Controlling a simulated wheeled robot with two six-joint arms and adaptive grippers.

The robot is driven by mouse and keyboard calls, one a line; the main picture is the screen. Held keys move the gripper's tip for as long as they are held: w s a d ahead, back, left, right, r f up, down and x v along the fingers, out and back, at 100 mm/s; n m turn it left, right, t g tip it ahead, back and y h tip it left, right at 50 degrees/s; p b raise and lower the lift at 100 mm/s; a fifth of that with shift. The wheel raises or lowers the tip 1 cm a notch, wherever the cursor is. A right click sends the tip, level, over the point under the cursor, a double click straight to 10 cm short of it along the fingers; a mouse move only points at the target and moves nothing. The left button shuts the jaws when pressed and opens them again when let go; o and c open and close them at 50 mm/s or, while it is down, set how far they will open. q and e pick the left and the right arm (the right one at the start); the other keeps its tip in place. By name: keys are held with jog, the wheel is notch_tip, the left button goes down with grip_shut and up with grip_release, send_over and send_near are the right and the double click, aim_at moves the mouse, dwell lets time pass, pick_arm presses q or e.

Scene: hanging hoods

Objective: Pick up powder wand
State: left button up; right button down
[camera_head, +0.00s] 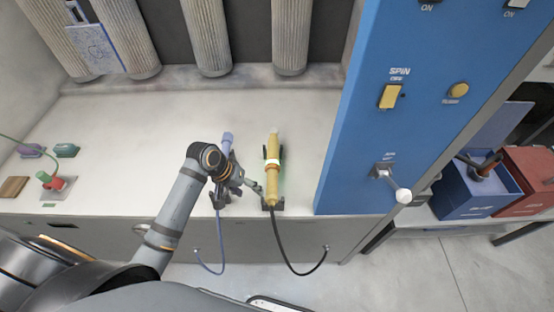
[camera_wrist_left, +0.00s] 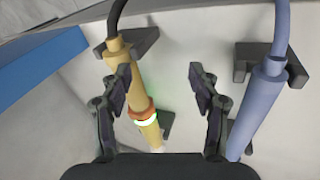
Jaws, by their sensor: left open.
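A yellow wand (camera_head: 273,178) with a black hose lies in a dark cradle on the pale counter; a green glow shows beside it. It also shows on the left of the left wrist view (camera_wrist_left: 139,90), with an orange and green-lit ring. A purple wand (camera_head: 227,143) with a purple hose lies in its own cradle to its left; in the left wrist view it is on the right (camera_wrist_left: 259,100). I cannot tell which is the powder wand. My left gripper (camera_head: 254,187) is open and empty, with one finger (camera_wrist_left: 160,82) overlapping the yellow wand's edge in the wrist view.
A blue panel (camera_head: 365,130) with switches and a white-knobbed lever (camera_head: 402,195) stands to the right. Ribbed hanging columns (camera_head: 212,40) line the back. A red-handled item (camera_head: 48,179) and small blocks lie at the far left. The counter's middle left is bare.

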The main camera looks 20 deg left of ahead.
aim_at(269, 179)
pick_arm(q)
jog(key=w+r+n+h, duration=0.1)
jog(key=w+r+h, duration=0.2)
jog(key=w+r, duration=0.3)
jog(key=shift+g, duration=0.3)
jog(key=x, duration=0.5)
jog(key=shift+s+f+p, duration=0.15)
jog(key=shift+f+p, duration=0.1)
jog(key=shift+p, duration=0.15)
jog(key=shift+d+f+p, duration=0.2)
jog(key=shift+f+p, duration=0.1)
jog(key=shift+f, duration=0.1)
jog(key=p+x, duration=0.1)
jog(key=x, duration=0.3)
jog(key=shift+a, duration=0.15)
jog(key=shift+f, duration=0.25)
grip_shut()
pick_arm(e)
jog(key=shift+s+r, duration=0.9)
jog(key=shift+r, duration=0.2)
pick_arm(q)
jog(key=shift+r, duration=0.15)
